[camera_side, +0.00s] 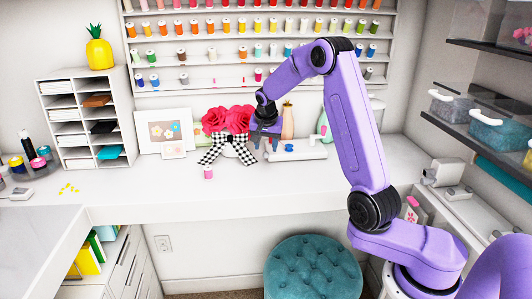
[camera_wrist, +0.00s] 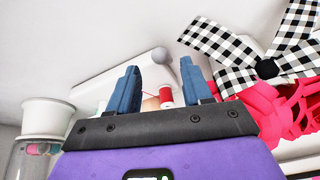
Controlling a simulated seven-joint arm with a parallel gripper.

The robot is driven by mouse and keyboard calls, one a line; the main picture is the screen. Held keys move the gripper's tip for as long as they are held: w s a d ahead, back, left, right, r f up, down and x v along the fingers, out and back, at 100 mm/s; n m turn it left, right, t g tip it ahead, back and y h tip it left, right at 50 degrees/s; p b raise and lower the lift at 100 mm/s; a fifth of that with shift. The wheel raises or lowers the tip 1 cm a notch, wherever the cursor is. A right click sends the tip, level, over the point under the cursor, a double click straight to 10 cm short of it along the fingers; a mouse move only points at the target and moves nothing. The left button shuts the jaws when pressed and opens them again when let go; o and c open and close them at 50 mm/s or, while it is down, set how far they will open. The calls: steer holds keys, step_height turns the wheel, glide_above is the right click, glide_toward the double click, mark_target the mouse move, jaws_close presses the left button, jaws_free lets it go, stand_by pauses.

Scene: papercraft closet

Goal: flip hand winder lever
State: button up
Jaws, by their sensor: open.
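The hand winder (camera_side: 300,153) looks like a low, long white device on the desk, right of the flowers. In the wrist view, a long white body (camera_wrist: 105,80) with a round grey-white knob (camera_wrist: 165,56) at its end appears to be the same winder. I cannot clearly make out which part is its lever. My gripper (camera_side: 266,147) is above the desk at the winder's left end. In the wrist view, my gripper (camera_wrist: 160,66) is open, with its two blue fingers apart and the knob seen between the tips. Nothing is held; contact cannot be told.
Red flowers with a checkered bow (camera_side: 228,130) stand close left of my gripper. A pink spool (camera_side: 208,173) is on the desk in front. A red spool (camera_wrist: 165,96) shows between my fingers. A framed picture (camera_side: 163,130) leans behind.

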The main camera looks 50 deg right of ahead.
mark_target(266, 153)
steer(key=shift+x, duration=2.3)
jaws_close()
